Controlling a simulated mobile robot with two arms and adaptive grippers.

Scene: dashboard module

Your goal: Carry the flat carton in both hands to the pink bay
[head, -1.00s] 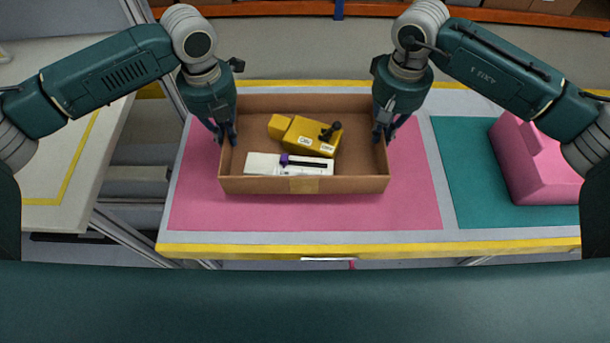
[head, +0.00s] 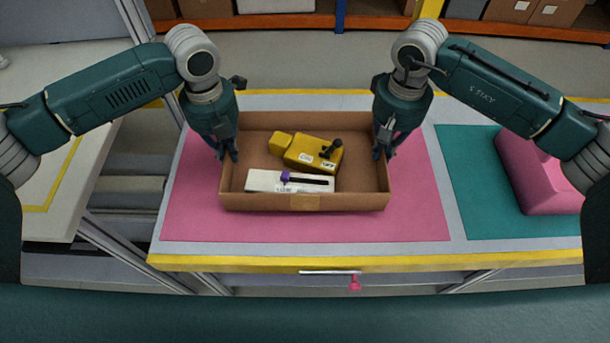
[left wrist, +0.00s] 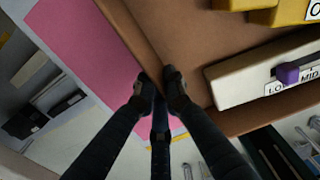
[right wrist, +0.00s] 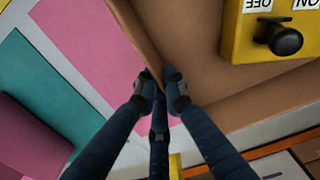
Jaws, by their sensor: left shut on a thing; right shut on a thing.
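The open flat brown carton (head: 305,202) is level over the pink bay (head: 200,222) in the head view. I cannot tell whether its base touches the bay. My left gripper (head: 229,155) is shut on the carton's left wall, and the left wrist view shows its fingers (left wrist: 159,84) on either side of that wall. My right gripper (head: 383,152) is shut on the right wall, and its fingers (right wrist: 160,86) pinch it in the right wrist view. Inside lie a yellow box with a black knob (head: 312,153) and a white module with a purple slider (head: 262,181).
A teal bay (head: 468,180) with a pink block (head: 540,175) is to the right. Yellow edging (head: 240,263) runs along the table front, with a small pink piece (head: 355,283) below it. A pale bench (head: 40,225) stands at the left. Shelving with cartons is behind.

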